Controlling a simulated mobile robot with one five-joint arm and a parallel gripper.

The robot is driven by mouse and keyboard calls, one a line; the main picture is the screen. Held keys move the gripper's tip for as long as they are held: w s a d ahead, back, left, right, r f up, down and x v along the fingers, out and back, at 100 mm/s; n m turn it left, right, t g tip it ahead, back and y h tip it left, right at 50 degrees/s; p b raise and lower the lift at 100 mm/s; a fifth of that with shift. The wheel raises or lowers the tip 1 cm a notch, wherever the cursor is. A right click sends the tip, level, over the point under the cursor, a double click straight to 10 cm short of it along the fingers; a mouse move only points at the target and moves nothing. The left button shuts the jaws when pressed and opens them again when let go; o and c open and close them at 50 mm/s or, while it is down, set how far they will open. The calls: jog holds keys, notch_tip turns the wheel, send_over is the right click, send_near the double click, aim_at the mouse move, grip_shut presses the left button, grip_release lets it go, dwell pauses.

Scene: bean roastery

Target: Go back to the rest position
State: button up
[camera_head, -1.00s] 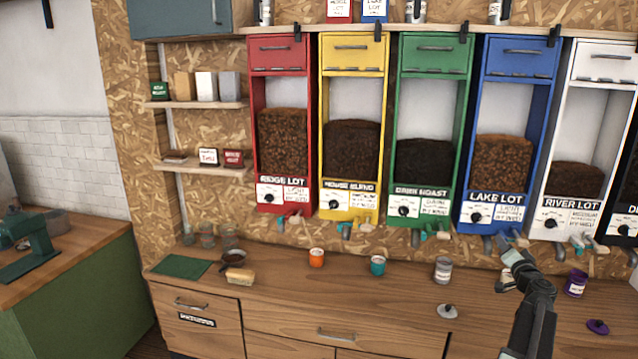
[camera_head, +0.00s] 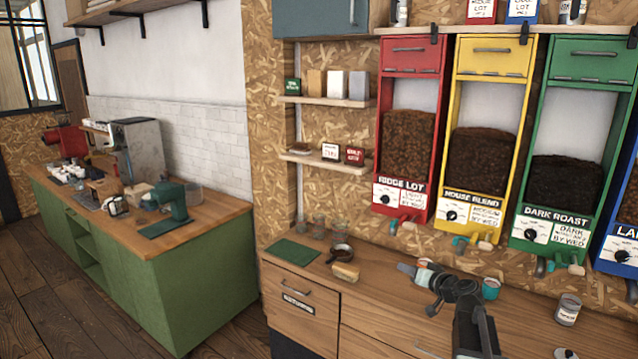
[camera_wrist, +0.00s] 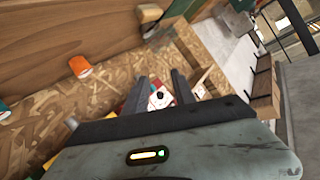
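My gripper (camera_head: 406,269) is held out over the wooden counter in the head view and points left. It looks empty. In the wrist view its two dark fingers (camera_wrist: 160,84) stand apart, with only the background between them. An orange cup (camera_wrist: 80,67) stands on the counter; in the head view it is mostly hidden behind my gripper. No marker of a rest position shows.
A teal cup (camera_head: 491,289) and a grey labelled can (camera_head: 568,309) stand right of my gripper. A brush (camera_head: 345,271), a dark pan (camera_head: 340,254) and a green mat (camera_head: 292,252) lie left. Bean dispensers, including the red one (camera_head: 388,194), hang behind. Floor (camera_head: 70,310) is open at left.

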jog(key=s+a+f+n+g+y, duration=0.1)
jog(key=s+a+f+n+g, duration=0.4)
jog(key=a, duration=0.7)
jog(key=s+a+f+g, duration=0.3)
jog(key=s+a+f, duration=0.4)
jog(key=a, duration=0.5)
jog(key=s+d+f+m+g+h, duration=0.1)
jog(key=s+d+f+g+h, duration=0.1)
jog(key=s+d, duration=0.2)
jog(key=s+d+f+m+g+h, duration=0.2)
jog(key=s+d, duration=0.3)
jog(key=s, duration=0.5)
jog(key=shift+s+d+f+g+h, duration=0.15)
jog(key=shift+s+f+g+h, duration=0.2)
jog(key=shift+g+h, duration=0.45)
